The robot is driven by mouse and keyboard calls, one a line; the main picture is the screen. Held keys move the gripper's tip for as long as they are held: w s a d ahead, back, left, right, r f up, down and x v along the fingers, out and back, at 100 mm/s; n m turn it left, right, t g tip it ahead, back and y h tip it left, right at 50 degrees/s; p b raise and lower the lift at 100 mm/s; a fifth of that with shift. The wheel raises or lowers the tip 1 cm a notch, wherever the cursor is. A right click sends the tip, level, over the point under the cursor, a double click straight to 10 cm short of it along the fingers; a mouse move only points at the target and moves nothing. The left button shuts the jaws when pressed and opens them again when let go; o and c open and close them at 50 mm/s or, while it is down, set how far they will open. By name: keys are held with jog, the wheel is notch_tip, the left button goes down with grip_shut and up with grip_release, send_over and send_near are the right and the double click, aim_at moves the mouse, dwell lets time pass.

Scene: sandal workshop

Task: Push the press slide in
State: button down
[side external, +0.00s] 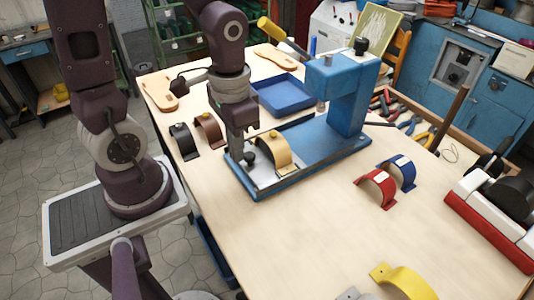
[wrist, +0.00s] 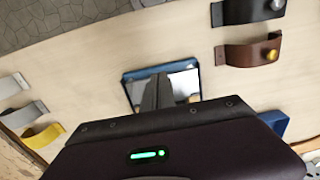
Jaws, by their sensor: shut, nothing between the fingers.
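The blue press (side external: 344,100) stands on a long blue base (side external: 322,142) in the middle of the table. Its metal slide (side external: 264,178) lies at the front end of the base, out from under the press head, with a tan strap (side external: 275,150) arched on it. A dark knob (side external: 249,156) shows at the slide's outer end. My gripper (side external: 243,142) is shut and empty, pointing down over that end, close to the knob; I cannot tell if they touch. In the wrist view the shut fingers (wrist: 158,93) hide part of the metal slide (wrist: 183,83).
Black (side external: 183,141) and brown (side external: 208,131) straps stand left of the base. A blue tray (side external: 282,95) lies behind it. Red (side external: 377,188) and blue (side external: 402,172) straps stand to the right, a yellow one (side external: 405,281) in front. The table between them is bare.

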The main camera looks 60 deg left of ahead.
jog(key=shift+f, duration=1.55)
jog(key=shift+w, duration=6.25)
jog(key=r, duration=0.6)
jog(key=shift+s+r, duration=0.1)
jog(key=shift+s, duration=0.15)
jog(key=shift+r, duration=0.55)
notch_tip(320, 180, up, 7)
jog(key=t+y, duration=0.1)
jog(key=t, duration=0.1)
send_over(256, 164)
jog(key=s+d+r+t+h, duration=0.1)
jog(key=s+r+t, duration=0.1)
jog(key=s, duration=0.6)
jog(key=shift+s+r+t, duration=0.25)
jog(key=shift+s+t, duration=0.15)
jog(key=shift+t, duration=0.4)
